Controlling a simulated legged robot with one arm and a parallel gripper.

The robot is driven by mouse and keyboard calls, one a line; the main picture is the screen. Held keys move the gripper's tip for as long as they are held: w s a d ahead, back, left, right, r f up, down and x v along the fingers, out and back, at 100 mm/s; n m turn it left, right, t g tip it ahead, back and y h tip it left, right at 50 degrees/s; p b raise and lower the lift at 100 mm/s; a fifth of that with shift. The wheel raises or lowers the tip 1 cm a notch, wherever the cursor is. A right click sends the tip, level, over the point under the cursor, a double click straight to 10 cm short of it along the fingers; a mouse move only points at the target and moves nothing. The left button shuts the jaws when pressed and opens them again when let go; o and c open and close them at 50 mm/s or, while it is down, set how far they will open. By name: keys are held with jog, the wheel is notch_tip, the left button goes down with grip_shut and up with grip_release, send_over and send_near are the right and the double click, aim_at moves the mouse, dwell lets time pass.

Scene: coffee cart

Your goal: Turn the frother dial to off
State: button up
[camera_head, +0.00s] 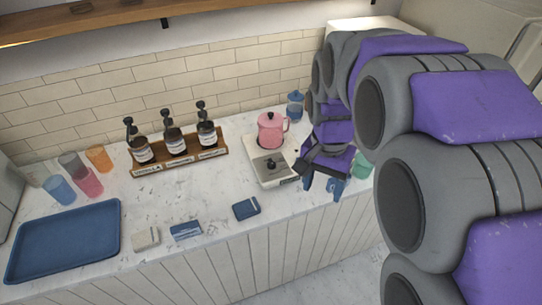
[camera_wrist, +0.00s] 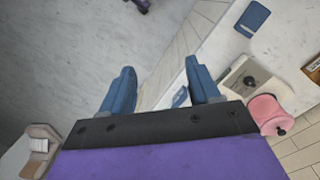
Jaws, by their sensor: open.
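The frother is a pale base (camera_head: 265,178) on the counter with a pink lidded pitcher (camera_head: 271,130) standing on its back part. Its dark dial (camera_head: 271,164) is on the front part of the base. The dial (camera_wrist: 249,82) and pink pitcher (camera_wrist: 267,112) also show at the right of the wrist view. My gripper (camera_head: 321,184) is open and empty, to the right of the base and apart from the dial. In the wrist view its blue fingers (camera_wrist: 160,84) are spread over the counter edge and floor. The dial's exact setting is too small to read.
A wooden rack (camera_head: 180,163) with three dark-topped bottles stands left of the frother. A blue box (camera_head: 246,208) lies near the counter's front edge. A blue tray (camera_head: 64,244) is far left. A blue jar (camera_head: 295,105) stands behind, and a green cup (camera_head: 364,168) is beside my arm.

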jog(key=w+a+m+p, duration=0.1)
jog(key=w+a+m, duration=0.15)
jog(key=w, duration=0.65)
jog(key=w+a+m, duration=0.1)
jog(key=w+m, duration=0.2)
jog(key=w, duration=0.5)
jog(key=m+t+p, duration=0.1)
jog(key=m+p, duration=0.1)
jog(key=m, duration=0.3)
send_over(271, 161)
notch_tip(271, 161, down, 7)
jog(key=shift+n, duration=0.25)
notch_tip(271, 161, down, 17)
jog(key=b, duration=0.3)
jog(key=c, duration=1)
